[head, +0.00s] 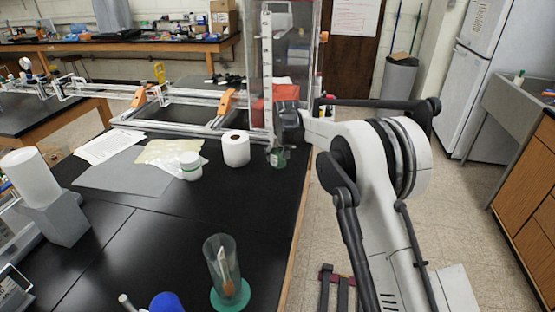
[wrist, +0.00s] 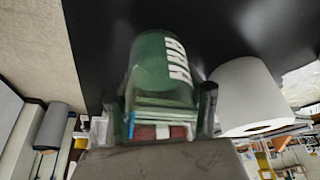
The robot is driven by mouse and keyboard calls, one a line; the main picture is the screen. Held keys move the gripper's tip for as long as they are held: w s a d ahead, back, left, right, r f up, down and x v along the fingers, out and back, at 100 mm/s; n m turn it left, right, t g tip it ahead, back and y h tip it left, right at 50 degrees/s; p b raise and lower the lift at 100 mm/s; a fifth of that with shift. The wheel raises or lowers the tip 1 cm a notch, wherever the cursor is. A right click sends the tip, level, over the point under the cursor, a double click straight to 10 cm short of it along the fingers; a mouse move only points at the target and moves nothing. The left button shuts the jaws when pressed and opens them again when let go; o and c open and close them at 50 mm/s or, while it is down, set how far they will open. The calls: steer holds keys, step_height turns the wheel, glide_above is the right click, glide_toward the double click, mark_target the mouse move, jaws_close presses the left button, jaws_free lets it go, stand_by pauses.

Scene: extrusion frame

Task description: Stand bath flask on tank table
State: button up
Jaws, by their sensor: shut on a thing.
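The bath flask, seen as a green cylinder with white lettering (wrist: 163,62), is between the two dark fingers of my gripper (wrist: 162,98) in the wrist view. My gripper is shut on it. In the head view my gripper (head: 279,147) is at the right edge of the black tank table (head: 240,200), and the flask (head: 277,158) shows as a small green shape just below the fingers. Whether its base touches the table or hangs just above it, I cannot tell. Part of the flask is hidden by the fingers.
A white paper roll (head: 236,149) stands close left of my gripper. A white jar (head: 190,166), papers (head: 110,146) and a clear tube on a green base (head: 222,270) stand on the table. An extrusion frame (head: 200,97) runs behind. The table middle is clear.

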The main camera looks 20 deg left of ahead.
steer(key=shift+f, duration=1.2)
steer(key=shift+f, duration=0.2)
steer(key=o, duration=1.2)
steer(key=shift+r, duration=0.1)
steer(key=shift+r, duration=0.4)
steer(key=v, duration=1.1)
steer(key=shift+r+b, duration=0.25)
steer(key=shift+b, duration=0.15)
steer(key=shift+s+d, duration=0.1)
steer(key=shift+d, duration=0.05)
